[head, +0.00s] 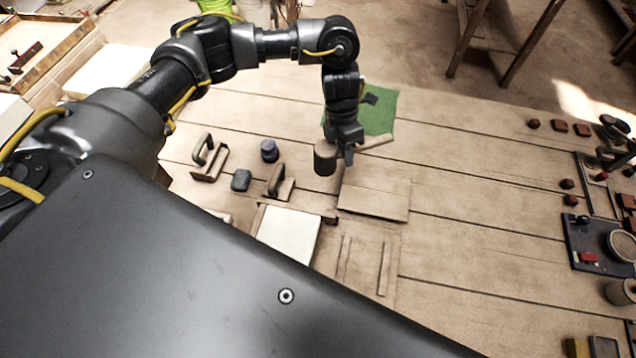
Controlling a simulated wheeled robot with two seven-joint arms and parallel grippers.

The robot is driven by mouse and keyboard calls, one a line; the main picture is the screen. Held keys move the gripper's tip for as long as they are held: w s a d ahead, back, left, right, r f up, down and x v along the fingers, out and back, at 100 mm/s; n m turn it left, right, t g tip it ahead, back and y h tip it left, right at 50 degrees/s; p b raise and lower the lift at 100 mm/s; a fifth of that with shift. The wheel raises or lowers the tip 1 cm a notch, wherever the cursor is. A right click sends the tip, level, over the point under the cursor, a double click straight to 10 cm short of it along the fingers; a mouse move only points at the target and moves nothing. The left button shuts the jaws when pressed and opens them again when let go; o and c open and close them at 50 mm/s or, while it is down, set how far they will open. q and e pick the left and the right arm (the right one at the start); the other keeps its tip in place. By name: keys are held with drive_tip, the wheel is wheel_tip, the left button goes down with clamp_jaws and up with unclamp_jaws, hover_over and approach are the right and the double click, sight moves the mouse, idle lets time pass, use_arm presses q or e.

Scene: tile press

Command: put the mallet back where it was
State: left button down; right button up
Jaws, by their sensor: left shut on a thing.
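The mallet has a thick, dull brown cylindrical head (325,160) and a pale wooden handle (378,142). My left gripper (348,152) comes down from above and is shut on the mallet's handle, close to the head. The head is on the left of the fingers and the handle sticks out to the right. I cannot tell whether the mallet touches the table. A green mat (383,105) lies just behind the gripper, with a small dark thing on it. My right gripper is not in view.
Near the mallet are handled tools (278,182), a dark round pot (269,151), a grey block (241,180), a thin board (372,204) and a white slab (290,232). A dark tray (580,262) and small red-brown pieces (559,126) line the right. The table (470,190) right of centre is clear.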

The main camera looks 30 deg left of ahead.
use_arm(q)
drive_tip(key=a+f+n, duration=0.1)
drive_tip(key=f+n, duration=0.1)
drive_tip(key=f, duration=0.1)
drive_tip(key=a+f+n+t, duration=0.1)
drive_tip(key=a+f+n, duration=0.1)
drive_tip(key=f, duration=0.2)
drive_tip(key=a+f+n+b, duration=0.1)
drive_tip(key=f+n, duration=0.1)
drive_tip(key=f, duration=0.1)
drive_tip(key=shift+w+a+f+n+t+h, duration=0.1)
drive_tip(key=shift+a+f+n+t+h, duration=0.2)
drive_tip(key=shift+t, duration=0.1)
drive_tip(key=shift+f, duration=2.1)
drive_tip(key=c, duration=1.3)
unclamp_jaws()
drive_tip(key=shift+f, duration=0.1)
drive_tip(key=shift+o, duration=0.2)
